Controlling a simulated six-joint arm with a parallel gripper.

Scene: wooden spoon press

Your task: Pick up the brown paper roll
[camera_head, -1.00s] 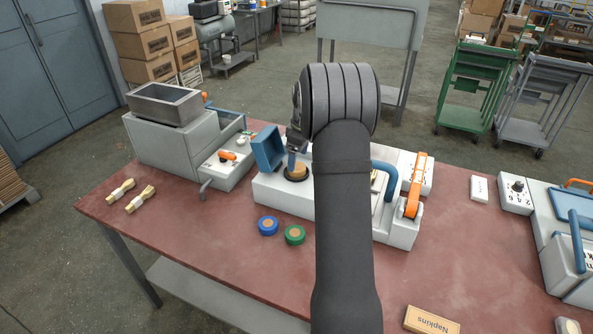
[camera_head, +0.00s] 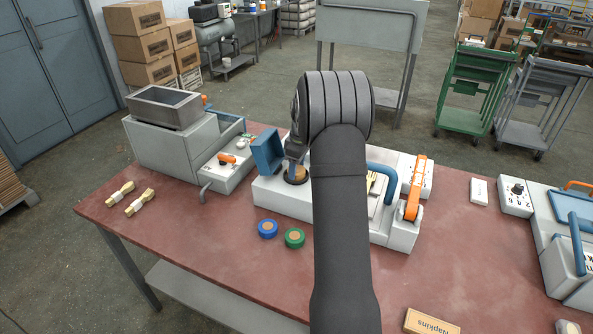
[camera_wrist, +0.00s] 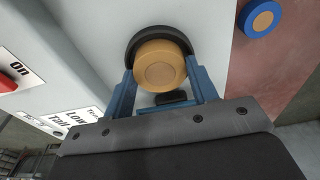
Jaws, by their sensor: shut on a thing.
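The brown paper roll (camera_wrist: 158,66) shows its round tan end in the wrist view, sitting in a dark round holder (camera_wrist: 160,32) on the pale machine. In the head view only a small part of the roll (camera_head: 301,173) shows under my gripper. My gripper (camera_wrist: 161,84) has its blue fingers on either side of the roll and is shut on it. In the head view my gripper (camera_head: 295,160) reaches down to the holder; my arm hides part of the machine (camera_head: 270,196). I see no clear gap between roll and holder.
A blue roll (camera_head: 267,228) and a green roll (camera_head: 294,238) lie on the red table (camera_head: 210,250) in front of the machine. A blue flap (camera_head: 267,152) stands up left of my gripper. An orange lever (camera_head: 415,188) is on the right. The table's front left is clear.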

